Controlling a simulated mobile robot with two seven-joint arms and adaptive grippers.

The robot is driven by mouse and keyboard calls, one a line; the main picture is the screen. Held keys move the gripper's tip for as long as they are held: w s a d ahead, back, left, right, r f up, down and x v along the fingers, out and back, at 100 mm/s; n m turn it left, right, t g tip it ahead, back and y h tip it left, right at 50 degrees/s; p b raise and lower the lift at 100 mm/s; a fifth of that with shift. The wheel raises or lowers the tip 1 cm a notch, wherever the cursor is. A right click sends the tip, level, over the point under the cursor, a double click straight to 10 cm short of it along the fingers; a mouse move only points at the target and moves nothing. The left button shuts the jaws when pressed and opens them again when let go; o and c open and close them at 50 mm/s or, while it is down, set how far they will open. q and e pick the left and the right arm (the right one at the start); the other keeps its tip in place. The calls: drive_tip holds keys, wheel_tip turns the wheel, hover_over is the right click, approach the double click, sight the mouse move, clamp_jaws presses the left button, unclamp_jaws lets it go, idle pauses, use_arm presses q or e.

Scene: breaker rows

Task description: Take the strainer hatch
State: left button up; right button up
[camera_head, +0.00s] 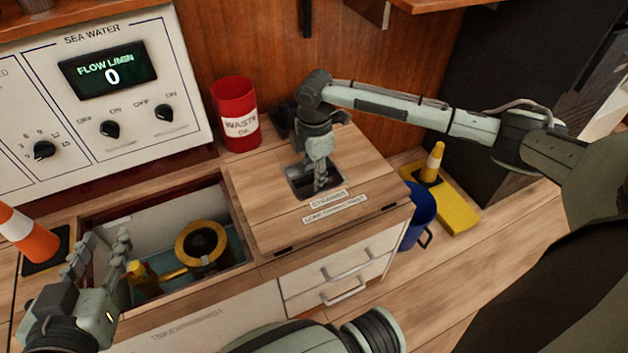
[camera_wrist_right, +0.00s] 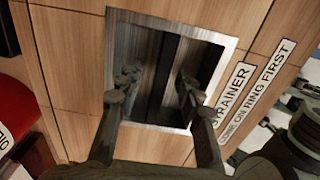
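The strainer hatch (camera_head: 262,193) is a square wooden lid, lying flat in the counter right of an open compartment. A metal-rimmed recess (camera_head: 293,181) is set in it, with a dark bar (camera_wrist_right: 160,85) across it in the right wrist view. Labels reading "strainer" (camera_head: 328,198) lie beside the recess. My right gripper (camera_wrist_right: 157,84) points down into the recess, its fingers apart on either side of the bar; it also shows in the head view (camera_head: 320,184). I cannot tell whether they touch it. My left gripper (camera_head: 102,252) is open and empty over the open compartment's left end.
The open compartment (camera_head: 150,213) holds a round brass-rimmed fitting (camera_head: 202,243) and a yellow handle (camera_head: 143,277). A red waste can (camera_head: 236,112) stands behind the hatch. An orange cone (camera_head: 25,232) is at left.

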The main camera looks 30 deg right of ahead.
clamp_jaws()
idle(0.4)
drive_tip(key=shift+w+r, duration=0.15)
drive_tip(key=shift+r, duration=0.05)
drive_tip(key=shift+r, duration=0.1)
